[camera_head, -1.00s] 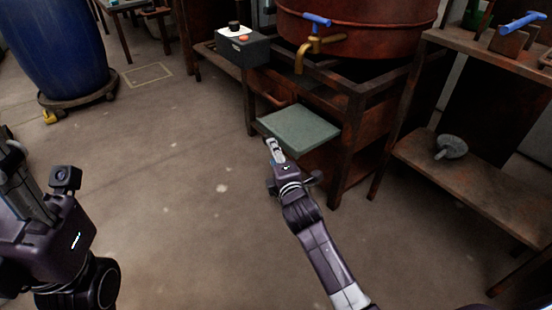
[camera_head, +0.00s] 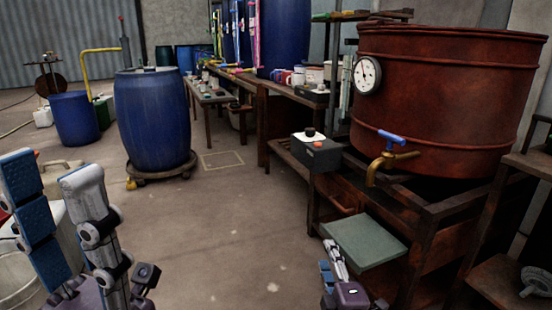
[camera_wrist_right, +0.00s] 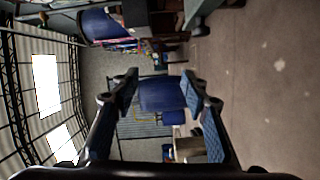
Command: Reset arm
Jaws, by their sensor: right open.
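My left gripper (camera_head: 48,172) stands upright at the lower left of the head view. Its two fingers with blue pads are apart, with nothing visible between them. My right gripper (camera_head: 331,256) is low in the head view, beside the left edge of a grey-green platform (camera_head: 362,241); whether it touches the platform I cannot tell. In the right wrist view the right gripper (camera_wrist_right: 160,86) has its fingers spread and empty. Past them the wrist view shows a blue barrel (camera_wrist_right: 162,93) far off, on its side in the picture. Most of the right arm is out of the head view.
A rust-red vat (camera_head: 450,105) with a brass tap (camera_head: 388,164) stands on a frame (camera_head: 432,245) at right. A control box (camera_head: 316,152) sits left of it. A blue barrel (camera_head: 154,122) stands on a wheeled dolly. White containers are near my left gripper. The middle floor (camera_head: 225,225) is clear.

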